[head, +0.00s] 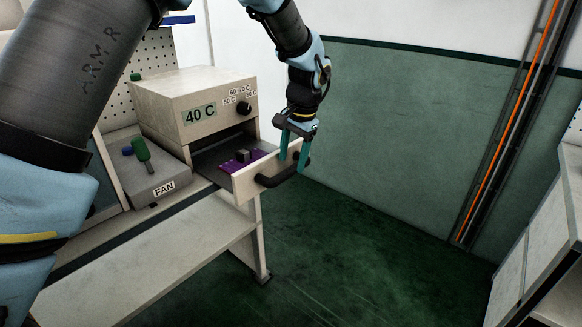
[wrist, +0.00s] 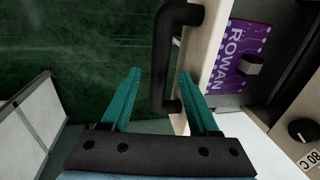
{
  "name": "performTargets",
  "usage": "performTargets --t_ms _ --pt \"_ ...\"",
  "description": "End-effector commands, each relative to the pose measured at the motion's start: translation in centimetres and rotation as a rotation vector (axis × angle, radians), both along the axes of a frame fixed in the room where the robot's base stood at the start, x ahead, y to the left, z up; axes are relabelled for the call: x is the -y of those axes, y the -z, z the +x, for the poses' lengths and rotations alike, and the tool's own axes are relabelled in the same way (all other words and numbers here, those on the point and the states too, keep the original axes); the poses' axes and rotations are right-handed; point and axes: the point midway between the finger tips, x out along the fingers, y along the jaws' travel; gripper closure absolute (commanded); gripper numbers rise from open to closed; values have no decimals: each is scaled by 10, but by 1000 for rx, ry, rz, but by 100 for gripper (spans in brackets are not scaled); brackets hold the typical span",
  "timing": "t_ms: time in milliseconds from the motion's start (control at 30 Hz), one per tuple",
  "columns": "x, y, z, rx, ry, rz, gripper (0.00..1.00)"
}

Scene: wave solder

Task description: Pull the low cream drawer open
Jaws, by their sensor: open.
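The low cream drawer (head: 243,187) stands pulled out from under the cream 40 C box (head: 205,95). Its front also shows in the wrist view (wrist: 212,50). A black bar handle (head: 268,181) is fixed to the front. My gripper (head: 293,158) is open at the handle's far end. In the wrist view, the handle (wrist: 163,62) lies between my teal fingers (wrist: 161,75), one on its outer side and one between the bar and the drawer front. I see a gap on the outer side. Inside the drawer lies a purple board (head: 235,164) marked ROWAN, with a grey block on it.
A grey FAN unit (head: 150,186) with a green lever stands left of the box on the bench. A knob (head: 243,108) sits on the box front. Green floor (head: 340,260) in front of the drawer is clear. A pale cabinet (head: 545,255) stands at the right.

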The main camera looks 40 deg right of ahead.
Motion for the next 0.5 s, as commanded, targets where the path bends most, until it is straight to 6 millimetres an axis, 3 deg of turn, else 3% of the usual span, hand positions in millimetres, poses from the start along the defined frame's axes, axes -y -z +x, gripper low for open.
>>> performTargets --t_ms 300,500 --pt "3 -58 -11 1 1 -4 39" --pt "3 -74 -15 0 1 -2 39"
